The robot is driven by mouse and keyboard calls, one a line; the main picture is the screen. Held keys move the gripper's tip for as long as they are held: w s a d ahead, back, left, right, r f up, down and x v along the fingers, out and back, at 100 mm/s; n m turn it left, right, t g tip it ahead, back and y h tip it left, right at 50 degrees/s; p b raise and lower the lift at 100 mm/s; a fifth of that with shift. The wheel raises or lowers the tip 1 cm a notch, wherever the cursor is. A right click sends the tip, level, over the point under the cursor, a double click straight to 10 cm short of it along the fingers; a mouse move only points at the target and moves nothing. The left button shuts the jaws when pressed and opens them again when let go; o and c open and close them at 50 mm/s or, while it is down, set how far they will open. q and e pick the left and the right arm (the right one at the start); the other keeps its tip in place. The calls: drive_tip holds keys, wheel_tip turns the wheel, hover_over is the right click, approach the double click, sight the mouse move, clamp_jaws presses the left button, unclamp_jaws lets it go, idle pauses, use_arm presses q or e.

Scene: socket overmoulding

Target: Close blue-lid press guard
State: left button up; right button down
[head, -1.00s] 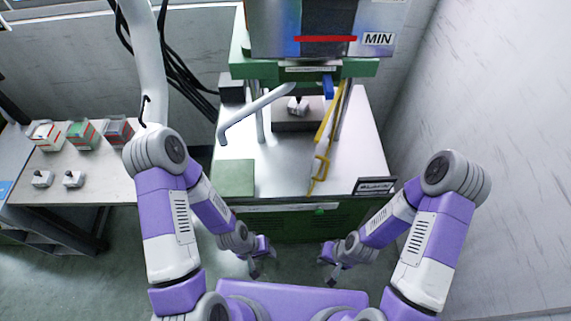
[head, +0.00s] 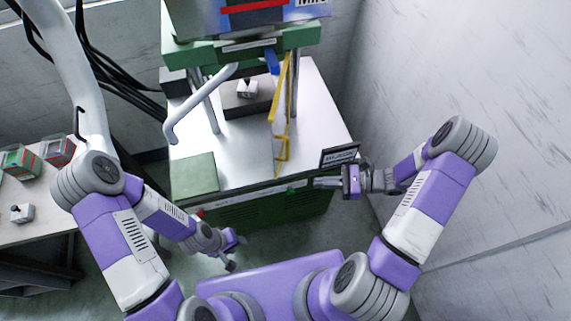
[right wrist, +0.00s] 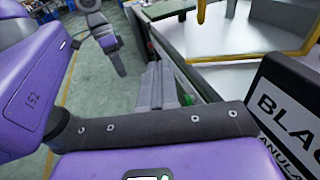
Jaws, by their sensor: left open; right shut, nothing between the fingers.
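The press guard (head: 283,110) is a clear panel in a yellow frame. It stands edge-on at the right of the press opening, swung out toward me, with a blue piece (head: 272,62) at its top. Its lower yellow frame also shows in the right wrist view (right wrist: 262,54). My right gripper (head: 318,183) is shut and empty at the table's front edge, beside the black sign, apart from the guard. Its fingers (right wrist: 156,88) show in the right wrist view. My left gripper (head: 238,248) is open and empty, low in front of the table.
The black sign (head: 339,156) stands at the table's front right corner, close to my right gripper. A grey-white part (head: 246,89) sits on the dark block under the press. A white curved pipe (head: 195,105) is left of it. A side table (head: 50,228) is at left.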

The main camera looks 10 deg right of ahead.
wheel_tip(320, 180, up, 2)
drive_tip(key=w+d+m+t, duration=0.1)
drive_tip(key=w+d+t, duration=0.1)
drive_tip(key=d, duration=0.1)
approach(275, 162)
drive_tip(key=shift+y, duration=0.3)
drive_tip(key=x, duration=0.7)
drive_tip(key=shift+s+f, duration=0.1)
drive_tip(key=shift+f, duration=0.15)
drive_tip(key=shift+m+t, duration=0.3)
drive_tip(key=shift+t, duration=0.1)
